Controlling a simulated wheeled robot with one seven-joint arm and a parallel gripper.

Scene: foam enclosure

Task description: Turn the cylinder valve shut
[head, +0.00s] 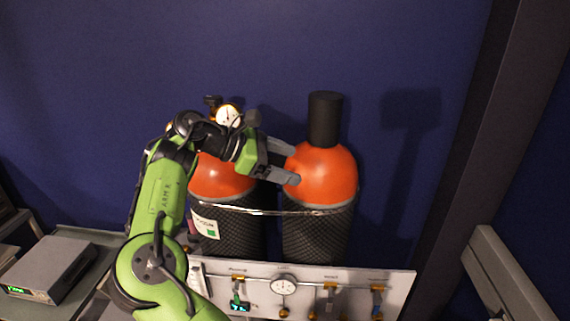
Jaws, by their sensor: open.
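The left cylinder (220,180) has an orange top and a dark mesh sleeve with a white and green label. A round lit gauge (228,116) sits above it, with a dark fitting (211,101) to its left and a grey knob-like part (252,116) to its right. My arm hides most of the valve body. The right cylinder (335,175) is also orange on top and wears a tall black cap (325,118). My gripper (293,165) is open, its fingers pointing right in front of the right cylinder's shoulder. I cannot tell whether they touch it. Nothing shows between them.
A strap (285,212) runs across both cylinders. A pale panel (345,274) with a gauge and several small valves stands in front. A grey instrument box (50,268) is at lower left. A dark post (470,150) rises at right. The blue wall behind is bare.

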